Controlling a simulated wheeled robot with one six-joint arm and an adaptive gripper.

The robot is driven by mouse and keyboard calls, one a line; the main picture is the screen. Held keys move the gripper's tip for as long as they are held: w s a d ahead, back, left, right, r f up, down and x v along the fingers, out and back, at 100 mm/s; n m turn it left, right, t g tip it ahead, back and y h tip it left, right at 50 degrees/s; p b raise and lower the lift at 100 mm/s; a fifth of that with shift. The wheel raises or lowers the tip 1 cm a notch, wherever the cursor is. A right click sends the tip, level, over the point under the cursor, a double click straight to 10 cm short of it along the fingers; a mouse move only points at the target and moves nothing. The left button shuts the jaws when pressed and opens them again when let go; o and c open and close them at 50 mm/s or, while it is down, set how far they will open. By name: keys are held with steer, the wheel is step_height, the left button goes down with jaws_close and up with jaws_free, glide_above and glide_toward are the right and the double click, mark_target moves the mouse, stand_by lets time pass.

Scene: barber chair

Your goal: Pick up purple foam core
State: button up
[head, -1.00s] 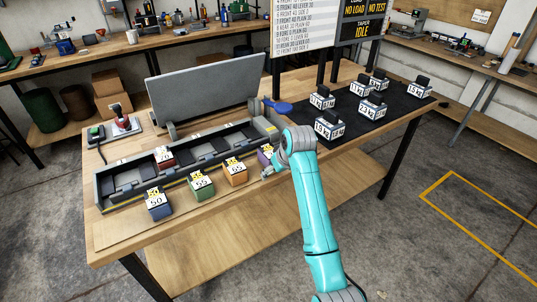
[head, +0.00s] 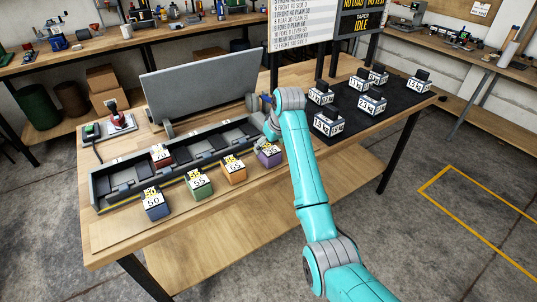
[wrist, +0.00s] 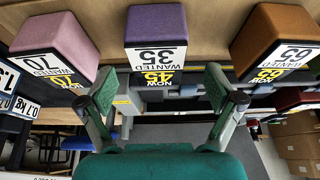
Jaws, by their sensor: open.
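An orange block (head: 234,172) stands left of the purple one, then green (head: 197,184) and blue (head: 153,204) blocks. A pink block (wrist: 62,38) flanks it in the wrist view. A red block (head: 161,155) is at the tray. Labelled weights (head: 328,124) stand on a dark mat.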

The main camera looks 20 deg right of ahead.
mark_target(270, 149)
steer(key=x, duration=0.5)
steer(key=shift+s+d+f, duration=0.1)
steer(key=shift+s+d, duration=0.1)
steer(key=shift+c, duration=0.3)
steer(key=c, duration=1.2)
